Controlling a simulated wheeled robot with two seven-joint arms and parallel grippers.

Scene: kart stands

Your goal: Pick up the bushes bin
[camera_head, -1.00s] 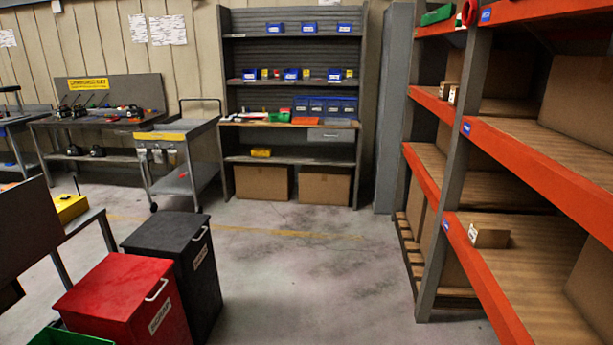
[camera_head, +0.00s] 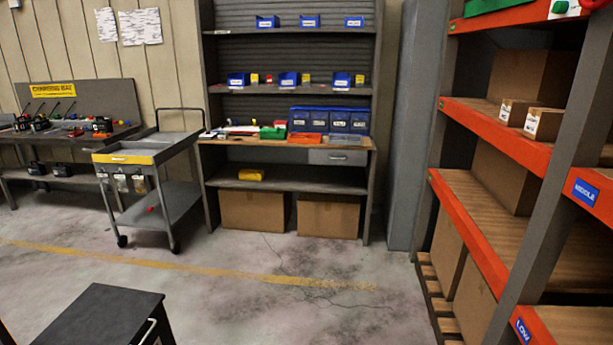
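Several small blue bins with white labels stand on the grey shelf unit (camera_head: 290,184) ahead. On the top shelf are a left bin (camera_head: 267,22), a middle bin (camera_head: 310,21) and a right bin (camera_head: 354,22). The shelf below holds another left bin (camera_head: 238,80), middle bin (camera_head: 290,79) and right bin (camera_head: 341,79), with small yellow and red items beside them. A row of larger blue bins (camera_head: 329,119) stands on the wooden worktop. The labels are too small to read, so I cannot tell which is the bushes bin. Neither gripper is in view.
A grey cart (camera_head: 160,170) stands left of the shelf unit. A black lidded box (camera_head: 100,312) is at the near left. An orange-and-grey rack (camera_head: 500,130) lines the right side. The floor (camera_head: 270,270) between is clear, with a yellow line.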

